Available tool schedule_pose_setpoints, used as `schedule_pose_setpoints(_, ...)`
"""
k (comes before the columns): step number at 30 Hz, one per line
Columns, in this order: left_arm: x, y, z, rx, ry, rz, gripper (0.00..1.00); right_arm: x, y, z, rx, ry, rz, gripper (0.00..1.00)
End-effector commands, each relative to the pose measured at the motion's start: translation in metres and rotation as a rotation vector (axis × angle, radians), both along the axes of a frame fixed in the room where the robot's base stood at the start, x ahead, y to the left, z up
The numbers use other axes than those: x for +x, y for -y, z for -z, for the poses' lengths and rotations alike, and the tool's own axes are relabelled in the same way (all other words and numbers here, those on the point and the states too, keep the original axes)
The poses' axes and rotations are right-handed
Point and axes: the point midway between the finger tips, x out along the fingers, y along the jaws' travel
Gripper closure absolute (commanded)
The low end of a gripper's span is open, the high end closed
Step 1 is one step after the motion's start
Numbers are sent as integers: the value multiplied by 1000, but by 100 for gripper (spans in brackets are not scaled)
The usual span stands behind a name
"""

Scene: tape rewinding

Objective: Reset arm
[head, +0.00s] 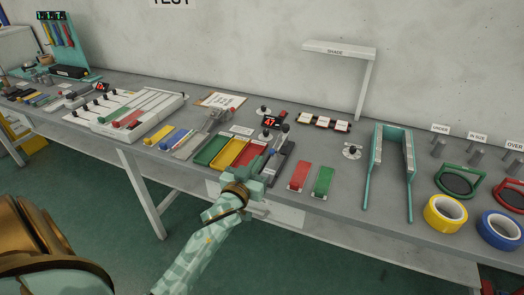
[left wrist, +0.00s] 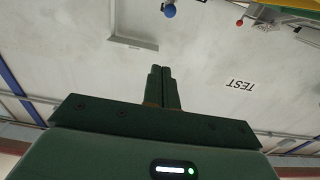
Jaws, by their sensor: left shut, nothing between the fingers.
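My left arm rises from the bottom of the head view. Its pale green gripper (head: 257,174) is at the bench's front edge, in front of the red tray (head: 249,154). In the left wrist view the two dark green fingers (left wrist: 159,84) lie together, shut and empty, against a view of the pale wall with an upside-down TEST sign (left wrist: 239,85). In the head view the gripper covers part of the bench edge, and its fingertips are hard to make out. My right gripper is in neither view.
The long grey bench (head: 345,205) holds a green tray (head: 211,149), a yellow tray (head: 229,152), a teal frame (head: 378,165), a yellow tape roll (head: 445,214) and a blue tape roll (head: 499,230). The green floor (head: 120,235) before the bench is clear.

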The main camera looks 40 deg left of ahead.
Motion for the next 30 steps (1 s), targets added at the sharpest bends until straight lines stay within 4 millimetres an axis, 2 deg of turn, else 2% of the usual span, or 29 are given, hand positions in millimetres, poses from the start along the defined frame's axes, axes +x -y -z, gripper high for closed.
schedule_pose_setpoints(6,-11,2,1,0,-1,-1,100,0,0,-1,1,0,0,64)
schedule_pose_setpoints(21,-11,2,1,1,0,0,100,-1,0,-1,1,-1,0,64)
schedule_pose_setpoints(24,-11,2,1,45,-11,-2,100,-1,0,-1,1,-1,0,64)
schedule_pose_setpoints(26,-10,2,20,81,-64,-2,100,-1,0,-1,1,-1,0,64)
schedule_pose_setpoints(29,-13,10,83,106,-209,25,100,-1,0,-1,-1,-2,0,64)
schedule_pose_setpoints(30,-19,16,116,112,-282,43,100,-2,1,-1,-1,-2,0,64)
